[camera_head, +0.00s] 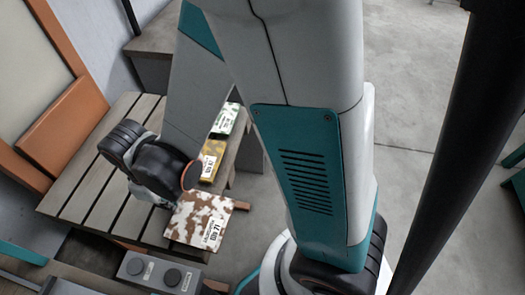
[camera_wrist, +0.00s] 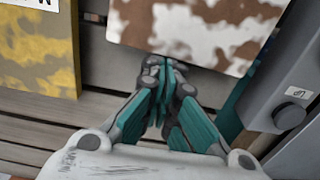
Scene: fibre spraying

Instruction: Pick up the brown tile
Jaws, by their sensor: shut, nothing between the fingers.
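The brown tile (camera_head: 190,222), patched brown and white with a printed label, lies near the front edge of the slatted wooden table in the head view. In the wrist view, the brown tile (camera_wrist: 210,25) fills the top middle. My gripper (camera_wrist: 165,65) is shut and empty, with its teal fingers together and the tips at the tile's near edge. I cannot tell whether the tips touch the tile. In the head view my wrist is just behind and left of the tile, and the fingertips are hidden.
A yellow tile (camera_head: 208,170) and a green-and-white tile (camera_head: 225,122) lie farther back in a row. The yellow tile (camera_wrist: 40,50) also shows at the left in the wrist view. A grey box with knobs (camera_head: 160,272) stands close to the brown tile. Bare slats (camera_head: 85,195) lie left.

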